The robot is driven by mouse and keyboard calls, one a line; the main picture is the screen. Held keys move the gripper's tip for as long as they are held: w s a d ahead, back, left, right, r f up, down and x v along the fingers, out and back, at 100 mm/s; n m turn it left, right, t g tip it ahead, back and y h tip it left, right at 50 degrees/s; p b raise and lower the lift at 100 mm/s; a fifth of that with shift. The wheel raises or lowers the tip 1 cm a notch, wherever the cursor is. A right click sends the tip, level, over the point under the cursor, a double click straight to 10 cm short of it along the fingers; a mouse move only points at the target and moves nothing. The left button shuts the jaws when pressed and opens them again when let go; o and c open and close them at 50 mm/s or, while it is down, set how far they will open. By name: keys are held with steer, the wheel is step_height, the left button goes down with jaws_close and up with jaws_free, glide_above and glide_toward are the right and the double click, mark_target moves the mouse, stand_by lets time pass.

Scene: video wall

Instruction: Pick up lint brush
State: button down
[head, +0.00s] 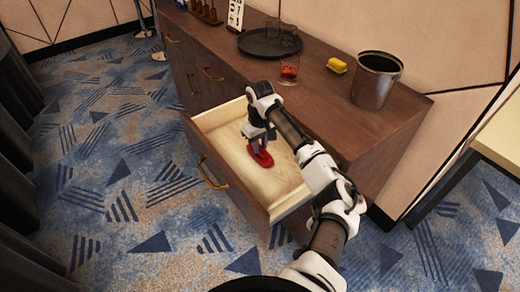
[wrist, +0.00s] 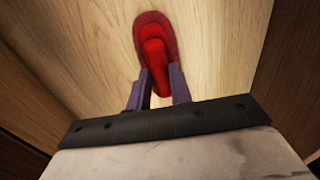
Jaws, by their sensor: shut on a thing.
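The lint brush is a red object (head: 262,157) in the open drawer (head: 283,185), low over its pale wooden floor. It also shows in the wrist view (wrist: 154,45), with a rounded end pointing away from me. My gripper (head: 260,146) reaches down into the drawer. In the wrist view its two fingers (wrist: 158,88) are shut on the near part of the red brush, one on each side. I cannot tell whether the brush still touches the drawer floor.
The dark wooden cabinet (head: 340,118) stands behind the drawer. On its top are a round black tray (head: 258,46), a glass with red contents (head: 289,70), a yellow block (head: 337,65) and a dark metal bucket (head: 372,85). Drawer walls surround my gripper. Patterned carpet (head: 130,180) lies open at left.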

mark_target(260, 148)
steer(key=shift+r, duration=0.15)
step_height(260, 148, up, 20)
steer(key=b, duration=0.1)
stand_by(0.3)
steer(key=c, duration=1.8)
jaws_free()
steer(key=c, duration=0.3)
